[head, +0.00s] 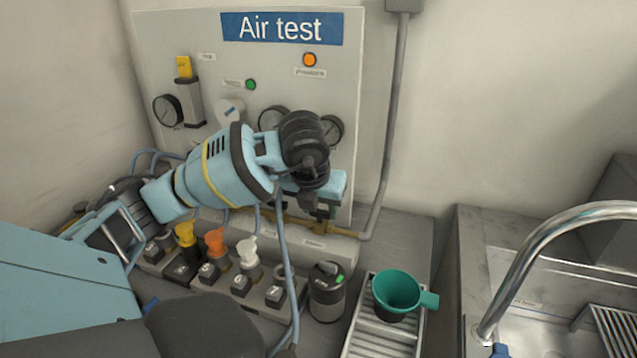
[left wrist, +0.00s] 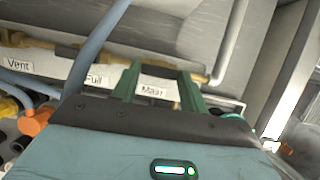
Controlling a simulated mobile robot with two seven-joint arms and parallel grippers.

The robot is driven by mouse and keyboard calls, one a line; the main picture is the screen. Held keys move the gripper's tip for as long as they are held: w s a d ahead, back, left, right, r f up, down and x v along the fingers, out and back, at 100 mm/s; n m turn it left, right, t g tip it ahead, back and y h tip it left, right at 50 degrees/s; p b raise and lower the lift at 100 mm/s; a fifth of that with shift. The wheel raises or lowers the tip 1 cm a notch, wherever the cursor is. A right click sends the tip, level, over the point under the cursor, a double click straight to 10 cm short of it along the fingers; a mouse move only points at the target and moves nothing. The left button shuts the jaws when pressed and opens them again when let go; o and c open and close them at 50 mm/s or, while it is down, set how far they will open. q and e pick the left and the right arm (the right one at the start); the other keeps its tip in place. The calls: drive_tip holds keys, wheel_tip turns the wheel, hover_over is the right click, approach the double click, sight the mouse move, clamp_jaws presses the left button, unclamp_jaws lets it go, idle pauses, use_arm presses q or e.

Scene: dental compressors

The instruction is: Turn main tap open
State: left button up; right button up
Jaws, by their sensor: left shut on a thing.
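My left gripper (head: 325,212) reaches from the left in front of the panel's lower right, at the brass pipe (head: 290,222). In the left wrist view its green fingers (left wrist: 158,78) straddle the spot above the label "Main" (left wrist: 152,91). The gripper is shut on the main tap there, but the tap's handle is mostly hidden by the fingers and the gripper body, so I cannot tell its angle. The brass pipe (left wrist: 55,48) runs behind the fingers, with labels "Vent" (left wrist: 18,65) and "Full" to the left. My right gripper is not in view.
The "Air test" panel (head: 345,70) carries gauges, a green lamp (head: 251,85) and an orange lamp (head: 309,60). Below stand coloured hose fittings (head: 214,243), a black canister (head: 327,292) and a teal cup (head: 397,292) on a ribbed tray. A blue hose (left wrist: 97,50) passes close left of the fingers.

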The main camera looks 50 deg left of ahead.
use_arm(q)
drive_tip(key=o, duration=1)
drive_tip(key=shift+p+v, duration=0.3)
drive_tip(key=shift+v, duration=3.65)
